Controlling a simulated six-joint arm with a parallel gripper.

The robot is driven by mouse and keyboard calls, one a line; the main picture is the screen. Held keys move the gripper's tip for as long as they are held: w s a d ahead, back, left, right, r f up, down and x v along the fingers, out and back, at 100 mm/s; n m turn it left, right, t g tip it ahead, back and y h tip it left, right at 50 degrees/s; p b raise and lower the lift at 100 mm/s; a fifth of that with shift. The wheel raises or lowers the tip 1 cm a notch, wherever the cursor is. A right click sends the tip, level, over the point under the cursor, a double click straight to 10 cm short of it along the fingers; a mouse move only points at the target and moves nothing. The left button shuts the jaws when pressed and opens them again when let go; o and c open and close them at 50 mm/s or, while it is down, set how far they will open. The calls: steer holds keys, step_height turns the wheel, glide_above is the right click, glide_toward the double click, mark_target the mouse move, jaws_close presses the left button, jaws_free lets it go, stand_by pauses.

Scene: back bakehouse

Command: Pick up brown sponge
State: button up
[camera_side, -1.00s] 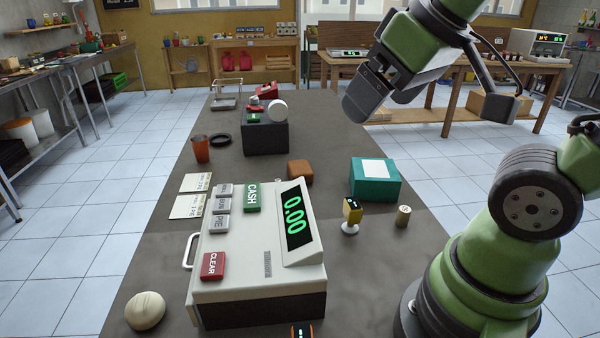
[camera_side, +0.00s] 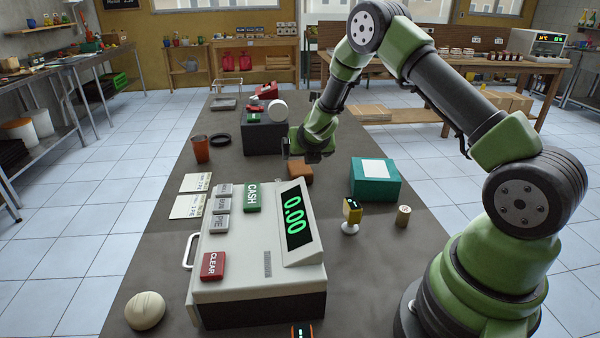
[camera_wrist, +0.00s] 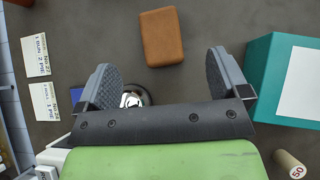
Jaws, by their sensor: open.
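The brown sponge (camera_side: 300,172) is a small block lying on the dark counter (camera_side: 165,250) between the cash register and the teal box. My gripper (camera_side: 308,156) is just above and behind it in the side view and covers part of its top. In the wrist view the sponge (camera_wrist: 162,37) lies whole and uncovered, ahead of my open fingers (camera_wrist: 165,82). It sits roughly centred between the two fingers but beyond their tips. Nothing is between the fingers at the tips. I cannot tell the exact height of my gripper above the counter.
A teal box with a white top (camera_side: 375,180) stands right of the sponge. The cash register (camera_side: 250,265) is in front of it. A dark block (camera_side: 265,138) stands behind left.

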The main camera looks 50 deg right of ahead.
mark_target(300, 165)
steer(key=x, duration=0.5)
steer(key=shift+s+a+f, duration=0.1)
steer(key=shift+f, duration=0.2)
steer(key=x, duration=0.3)
steer(key=shift+a+f, duration=0.2)
steer(key=shift+f, duration=0.15)
steer(key=shift+x, duration=0.9)
steer(key=c, duration=1)
